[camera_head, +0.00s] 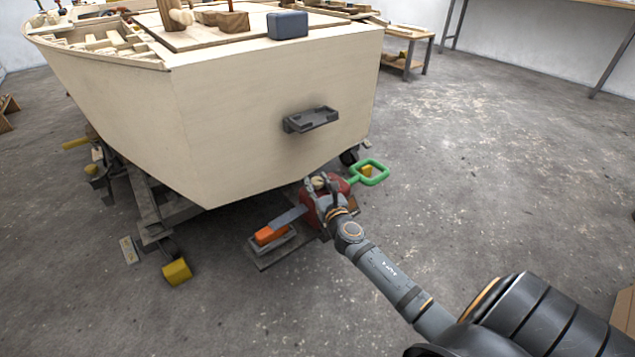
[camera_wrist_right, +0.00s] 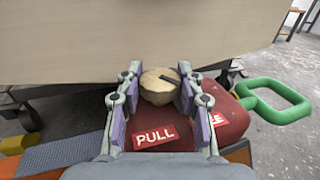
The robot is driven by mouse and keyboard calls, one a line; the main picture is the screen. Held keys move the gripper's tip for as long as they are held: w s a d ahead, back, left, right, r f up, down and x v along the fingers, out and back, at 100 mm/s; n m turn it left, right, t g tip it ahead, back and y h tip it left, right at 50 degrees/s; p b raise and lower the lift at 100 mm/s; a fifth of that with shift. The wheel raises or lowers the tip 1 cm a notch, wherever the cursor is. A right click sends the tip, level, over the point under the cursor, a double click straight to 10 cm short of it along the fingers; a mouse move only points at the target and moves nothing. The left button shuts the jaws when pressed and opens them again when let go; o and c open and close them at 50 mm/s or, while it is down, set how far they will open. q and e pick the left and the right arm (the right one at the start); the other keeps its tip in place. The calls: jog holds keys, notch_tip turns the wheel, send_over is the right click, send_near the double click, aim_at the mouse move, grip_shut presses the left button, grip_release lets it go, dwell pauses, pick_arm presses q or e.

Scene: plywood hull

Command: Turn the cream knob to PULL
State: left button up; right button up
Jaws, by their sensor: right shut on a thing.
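The cream knob (camera_wrist_right: 158,87) sits on top of a red housing (camera_wrist_right: 232,122) and also shows in the head view (camera_head: 319,182). A dark mark on the knob's top lies toward its right side in the wrist view. My right gripper (camera_wrist_right: 160,92) is shut on the knob, one finger pad on each side; it also shows in the head view (camera_head: 324,190). A red PULL label (camera_wrist_right: 156,136) is on the housing at the near side of the knob. A second label (camera_wrist_right: 208,101) is partly hidden by the right finger. My left gripper is out of view.
A green loop handle (camera_head: 369,172) sticks out of the housing's right side. An orange part (camera_head: 270,234) lies at its left. The plywood hull (camera_head: 240,120), with a dark bracket (camera_head: 312,119), rises close behind. The floor at right is clear.

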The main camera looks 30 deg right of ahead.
jog(key=m+g+h, duration=0.1)
jog(key=m+h, duration=0.1)
jog(key=h, duration=0.1)
jog(key=shift+a+h+p, duration=0.15)
jog(key=shift+h+p, duration=0.15)
jog(key=m+g+h, duration=0.3)
jog(key=m+h, duration=0.1)
jog(key=shift+w+h, duration=0.1)
jog(key=shift+h, duration=0.2)
jog(key=m+g+h, duration=0.2)
jog(key=g, duration=0.1)
jog(key=shift+m+h, duration=0.3)
jog(key=shift+m+g+h+b, duration=0.4)
jog(key=shift+m+g+h, duration=0.3)
jog(key=shift+g, duration=0.55)
jog(key=shift+m+g+h+b, duration=0.45)
jog(key=shift+m+g, duration=0.45)
jog(key=shift+g, duration=0.65)
jog(key=o, duration=1.2)
